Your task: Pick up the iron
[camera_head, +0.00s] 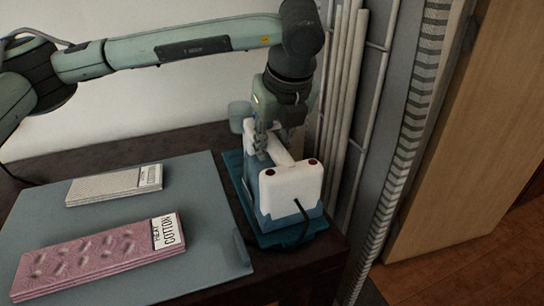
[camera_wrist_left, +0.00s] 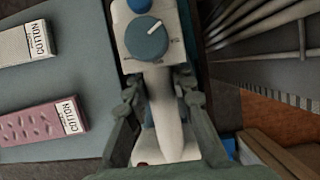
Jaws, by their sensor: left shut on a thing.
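The white and blue iron (camera_head: 290,187) stands on a blue base tray (camera_head: 303,234) at the right end of the dark table. Its dark cord hangs at its near end. My left gripper (camera_head: 264,150) reaches down from above and is shut on the iron's white handle. In the left wrist view the fingers of the left gripper (camera_wrist_left: 163,100) lie on both sides of the handle (camera_wrist_left: 165,115), below the blue dial (camera_wrist_left: 147,38). The iron appears to be still at the tray; any gap under it cannot be told. My right gripper is not in view.
A grey-blue board (camera_head: 205,225) lies left of the iron. On it are a folded pink cloth (camera_head: 95,258) and a folded pale cloth (camera_head: 105,187), both labelled cotton. Pale upright rods (camera_head: 345,90) and a rack stand close on the right.

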